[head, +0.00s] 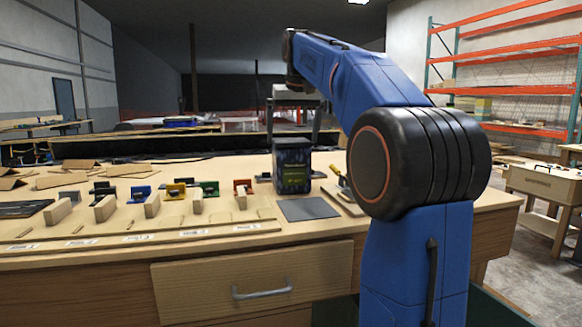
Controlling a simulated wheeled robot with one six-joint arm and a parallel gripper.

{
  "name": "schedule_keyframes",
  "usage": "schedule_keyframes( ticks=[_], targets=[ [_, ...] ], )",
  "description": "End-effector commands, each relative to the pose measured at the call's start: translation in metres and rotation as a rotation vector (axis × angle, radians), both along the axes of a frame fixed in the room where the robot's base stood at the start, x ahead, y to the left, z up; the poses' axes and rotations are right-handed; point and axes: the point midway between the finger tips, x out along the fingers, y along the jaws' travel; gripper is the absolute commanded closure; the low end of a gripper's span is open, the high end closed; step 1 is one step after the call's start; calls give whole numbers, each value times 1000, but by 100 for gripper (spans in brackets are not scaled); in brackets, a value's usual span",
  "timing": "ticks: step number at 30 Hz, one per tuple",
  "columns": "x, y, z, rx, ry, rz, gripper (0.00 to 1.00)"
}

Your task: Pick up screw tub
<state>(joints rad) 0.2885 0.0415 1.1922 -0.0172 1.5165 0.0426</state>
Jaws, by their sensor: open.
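The screw tub (292,168) is a dark, boxy container with a patterned, lettered label. It stands upright on the wooden workbench (400,208), right of the middle of its top. My gripper (293,138) is at the tub's upper end, pointing down. Its two fingers are open, one toward each side of the tub. The tub's top hides part of the fingers, so I cannot tell whether they touch it or how far behind it they are.
A grey plate (307,209) lies in front of the tub. A yellow-handled tool on a wooden block (343,196) is at its right. Left stand several wooden blocks and coloured pieces, with a labelled rail (140,238) in front. A drawer (250,283) is below.

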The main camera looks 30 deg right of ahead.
Motion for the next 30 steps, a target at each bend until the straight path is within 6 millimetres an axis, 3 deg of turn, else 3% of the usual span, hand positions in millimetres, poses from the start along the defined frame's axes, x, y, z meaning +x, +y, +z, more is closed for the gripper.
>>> schedule_keyframes(
  ticks=[21,30],
  targets=[
    [28,-10,-64,0,0,0,0],
    [29,-11,-67,0,-1,0,0]
  ],
)
